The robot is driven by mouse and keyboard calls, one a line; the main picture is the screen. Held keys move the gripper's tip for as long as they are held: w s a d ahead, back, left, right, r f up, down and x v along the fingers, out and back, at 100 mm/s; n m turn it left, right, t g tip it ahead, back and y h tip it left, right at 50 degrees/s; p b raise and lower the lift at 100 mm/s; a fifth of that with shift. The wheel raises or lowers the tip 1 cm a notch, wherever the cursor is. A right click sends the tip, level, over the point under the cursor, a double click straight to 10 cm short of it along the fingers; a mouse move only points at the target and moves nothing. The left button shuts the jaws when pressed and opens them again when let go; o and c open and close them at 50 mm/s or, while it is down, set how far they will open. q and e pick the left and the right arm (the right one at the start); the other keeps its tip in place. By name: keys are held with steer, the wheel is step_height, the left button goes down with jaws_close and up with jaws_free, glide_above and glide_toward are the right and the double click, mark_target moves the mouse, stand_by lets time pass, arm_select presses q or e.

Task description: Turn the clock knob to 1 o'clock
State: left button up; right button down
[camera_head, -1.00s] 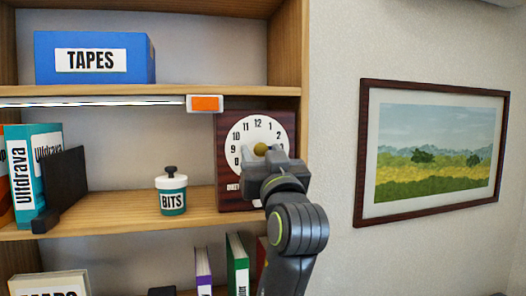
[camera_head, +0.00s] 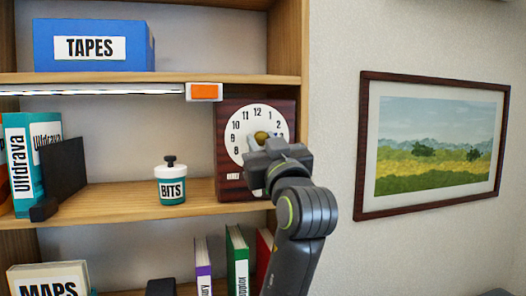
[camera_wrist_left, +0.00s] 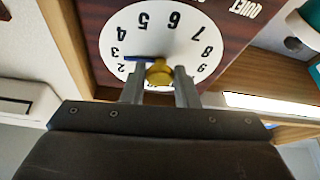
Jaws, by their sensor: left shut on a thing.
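The clock (camera_head: 228,118) is a dark wooden box with a white dial (camera_head: 245,122) and black numbers, standing on the middle shelf. Its brass knob (camera_head: 261,136) sits at the dial's centre. My left gripper (camera_head: 266,146) is in front of the dial, shut on the knob, and hides the dial's lower right. In the left wrist view the dial (camera_wrist_left: 180,40) is upside down. The yellow knob (camera_wrist_left: 158,74) is between my two fingers (camera_wrist_left: 160,80). A blue pointer (camera_wrist_left: 138,58) points between 2 and 3. My right gripper is not in view.
A white-and-orange piece (camera_head: 205,92) on the shelf edge is just above the clock. The bookcase's right side (camera_head: 291,50) and a framed picture (camera_head: 364,150) are to the right.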

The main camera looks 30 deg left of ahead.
arm_select(q)
steer(key=n+g+b, duration=0.1)
steer(key=n, duration=0.1)
steer(key=n+g+y+b, duration=0.1)
steer(key=n+b, duration=0.1)
steer(key=n, duration=0.1)
steer(key=shift+w+d+f+b, duration=0.1)
steer(key=shift+f+b, duration=0.05)
steer(key=shift+b, duration=0.15)
steer(key=n+g+b, duration=0.1)
steer(key=n, duration=0.1)
steer(key=shift+n+g, duration=0.3)
steer(key=n+g+b, duration=0.1)
steer(key=n+b, duration=0.1)
steer(key=n, duration=0.1)
steer(key=shift+w+r, duration=0.1)
steer(key=shift+r, duration=0.1)
steer(key=shift+d+r+n+g+b, duration=0.15)
steer(key=shift+n+g+b, duration=0.4)
steer(key=shift+n, duration=0.85)
steer(key=shift+g, duration=0.25)
steer(key=o, duration=1)
